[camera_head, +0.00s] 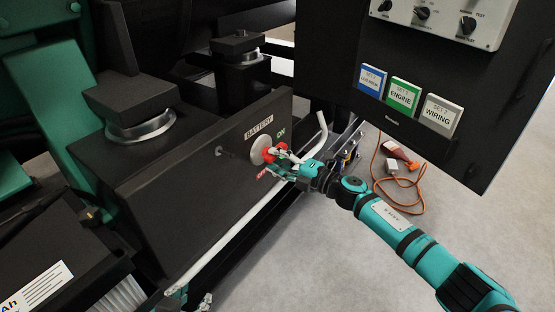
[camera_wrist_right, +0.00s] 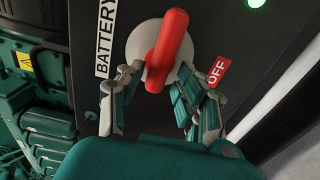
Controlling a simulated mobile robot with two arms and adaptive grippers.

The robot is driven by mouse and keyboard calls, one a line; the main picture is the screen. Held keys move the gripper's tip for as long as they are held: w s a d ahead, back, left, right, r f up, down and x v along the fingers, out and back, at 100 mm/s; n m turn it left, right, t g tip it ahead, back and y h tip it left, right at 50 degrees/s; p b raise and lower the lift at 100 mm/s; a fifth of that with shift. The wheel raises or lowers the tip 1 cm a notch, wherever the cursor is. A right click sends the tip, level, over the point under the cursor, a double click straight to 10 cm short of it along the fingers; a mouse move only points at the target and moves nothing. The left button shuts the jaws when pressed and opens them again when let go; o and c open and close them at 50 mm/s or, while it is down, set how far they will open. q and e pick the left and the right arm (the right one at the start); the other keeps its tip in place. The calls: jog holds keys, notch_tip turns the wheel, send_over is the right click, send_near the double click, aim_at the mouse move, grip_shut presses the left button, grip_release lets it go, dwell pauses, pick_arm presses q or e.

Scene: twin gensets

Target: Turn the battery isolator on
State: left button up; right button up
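The battery isolator has a red handle (camera_head: 270,153) on a pale round plate (camera_head: 258,150), on the dark box face under a BATTERY label (camera_head: 258,127). A green ON label (camera_head: 281,134) is to its upper right, a red OFF label (camera_head: 262,174) below. In the right wrist view the handle (camera_wrist_right: 166,50) runs nearly up and down the picture, its lower end between the fingertips. My right gripper (camera_head: 284,160) is open around that end (camera_wrist_right: 156,78); I cannot tell if the fingers touch it. My left gripper (camera_head: 188,301) is partly visible at the bottom edge; its fingers are unclear.
A panel with dials (camera_head: 422,13) and blue, green and white binders (camera_head: 404,92) hangs at upper right. An orange cable (camera_head: 378,170) lies on the floor. A pale rail (camera_head: 235,232) runs along the box's foot. A green light (camera_wrist_right: 255,3) shows in the wrist view.

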jog(key=shift+o, duration=0.4)
jog(key=shift+r, duration=0.1)
jog(key=v, duration=1.2)
